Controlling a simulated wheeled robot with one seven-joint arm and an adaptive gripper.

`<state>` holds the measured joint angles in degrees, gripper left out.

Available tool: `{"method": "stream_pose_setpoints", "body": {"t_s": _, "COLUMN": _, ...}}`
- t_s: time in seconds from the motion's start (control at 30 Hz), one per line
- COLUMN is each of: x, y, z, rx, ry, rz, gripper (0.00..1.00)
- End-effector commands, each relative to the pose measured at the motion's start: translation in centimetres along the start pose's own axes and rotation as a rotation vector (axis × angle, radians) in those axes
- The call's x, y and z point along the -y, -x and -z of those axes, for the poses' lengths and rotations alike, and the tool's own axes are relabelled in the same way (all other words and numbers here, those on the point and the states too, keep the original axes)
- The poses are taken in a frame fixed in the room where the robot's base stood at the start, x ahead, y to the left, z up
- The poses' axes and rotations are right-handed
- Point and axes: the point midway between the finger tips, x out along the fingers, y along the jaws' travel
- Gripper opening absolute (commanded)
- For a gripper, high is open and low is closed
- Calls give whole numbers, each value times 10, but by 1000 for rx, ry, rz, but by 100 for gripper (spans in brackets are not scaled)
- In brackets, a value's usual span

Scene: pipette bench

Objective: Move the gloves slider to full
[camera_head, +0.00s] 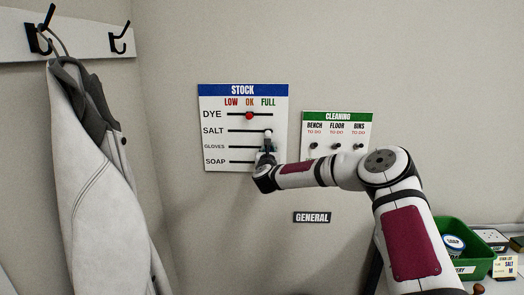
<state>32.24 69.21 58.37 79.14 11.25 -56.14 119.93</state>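The white STOCK board (213,131) on the wall has columns LOW, OK and FULL and rows DYE, SALT, GLOVES and SOAP. The gloves row's slot (240,147) shows as a dark line at left and middle. Its right end and the gloves knob are hidden or unclear behind my gripper. My gripper (266,149) is at the board's right side, below FULL, over the gloves and soap rows. The fingers are too small to tell whether they are open or hold a knob.
The red dye knob (249,116) is under OK. A pale salt knob (268,132) is under FULL, just above my gripper. The soap knob cannot be made out. The CLEANING board (338,117) hangs to the right, near my arm. A coat (95,180) hangs at left.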

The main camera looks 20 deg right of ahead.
Motion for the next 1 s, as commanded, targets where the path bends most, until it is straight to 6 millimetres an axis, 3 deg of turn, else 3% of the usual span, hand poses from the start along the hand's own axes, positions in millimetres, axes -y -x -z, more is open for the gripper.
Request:
{"method": "stream_pose_setpoints", "body": {"t_s": 0.13, "x": 5, "y": -1, "z": 0, "rx": 3, "ry": 1, "rz": 10, "gripper": 0}}
{"method": "stream_pose_setpoints", "body": {"t_s": 0.17, "x": 5, "y": -2, "z": -1, "rx": 3, "ry": 1, "rz": 10, "gripper": 24}}
{"method": "stream_pose_setpoints", "body": {"t_s": 0.23, "x": 5, "y": -2, "z": 0, "rx": 3, "ry": 1, "rz": 11, "gripper": 40}}
{"method": "stream_pose_setpoints", "body": {"t_s": 0.67, "x": 2, "y": 1, "z": 0, "rx": 1, "ry": 0, "rz": 6, "gripper": 40}}
{"method": "stream_pose_setpoints", "body": {"t_s": 0.87, "x": 2, "y": 20, "z": 0, "rx": 0, "ry": 0, "rz": 3, "gripper": 40}}
{"method": "stream_pose_setpoints", "body": {"t_s": 1.0, "x": 2, "y": 45, "z": 0, "rx": 0, "ry": 1, "rz": 3, "gripper": 40}}
